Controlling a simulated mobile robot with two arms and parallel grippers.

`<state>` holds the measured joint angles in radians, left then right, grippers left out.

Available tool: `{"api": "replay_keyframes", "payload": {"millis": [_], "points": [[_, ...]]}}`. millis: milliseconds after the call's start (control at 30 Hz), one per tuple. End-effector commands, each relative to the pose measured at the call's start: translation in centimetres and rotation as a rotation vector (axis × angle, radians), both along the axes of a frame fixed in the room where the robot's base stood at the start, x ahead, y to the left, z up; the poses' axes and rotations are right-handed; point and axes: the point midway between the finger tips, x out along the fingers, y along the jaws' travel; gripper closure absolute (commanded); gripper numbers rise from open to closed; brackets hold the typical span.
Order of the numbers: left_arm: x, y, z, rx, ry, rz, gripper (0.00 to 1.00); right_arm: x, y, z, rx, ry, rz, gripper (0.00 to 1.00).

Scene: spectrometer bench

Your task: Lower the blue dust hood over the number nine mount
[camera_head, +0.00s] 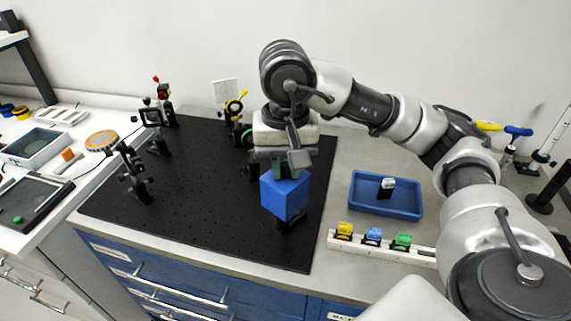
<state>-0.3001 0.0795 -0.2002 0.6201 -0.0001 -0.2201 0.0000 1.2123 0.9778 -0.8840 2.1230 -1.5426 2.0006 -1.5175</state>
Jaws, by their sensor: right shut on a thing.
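The blue dust hood (284,196) is a blue box, held tilted by my right gripper (284,168) above the right part of the black breadboard. The right gripper points down and is shut on the top of the hood. A dark mount base (291,221) shows just below and behind the hood; most of that mount is hidden. I cannot read any number on it. Other black mounts stand on the breadboard (205,215), one at the left front (134,175) and one with a yellow ring (235,106) at the back. My left gripper is not in view.
A blue tray (366,206) with a small white-topped item stands right of the breadboard. A white rack (335,241) with yellow, blue and green pieces lies in front of it. The breadboard's middle front is clear. More mounts (158,117) stand at the back left.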

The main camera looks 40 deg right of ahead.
Motion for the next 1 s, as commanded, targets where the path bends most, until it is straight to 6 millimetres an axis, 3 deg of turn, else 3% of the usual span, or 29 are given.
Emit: {"api": "replay_keyframes", "payload": {"millis": [333, 367, 533, 833, 1000], "points": [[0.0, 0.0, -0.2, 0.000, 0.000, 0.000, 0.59, 0.0, 0.0, 0.0, 0.000, 0.000, 0.000, 1.00], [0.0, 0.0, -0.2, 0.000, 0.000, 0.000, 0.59, 0.0, 0.0, 0.0, 0.000, 0.000, 0.000, 0.76], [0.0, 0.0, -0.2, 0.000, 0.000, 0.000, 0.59, 0.0, 0.0, -0.1, 0.000, 0.000, 0.000, 0.51], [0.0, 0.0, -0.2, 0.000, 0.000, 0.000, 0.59, 0.0, 0.0, 0.1, 0.000, 0.000, 0.000, 0.51], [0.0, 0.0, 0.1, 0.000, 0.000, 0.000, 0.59, 0.1, 0.0, 1.7, -0.001, -0.004, -0.001, 0.51]]}}
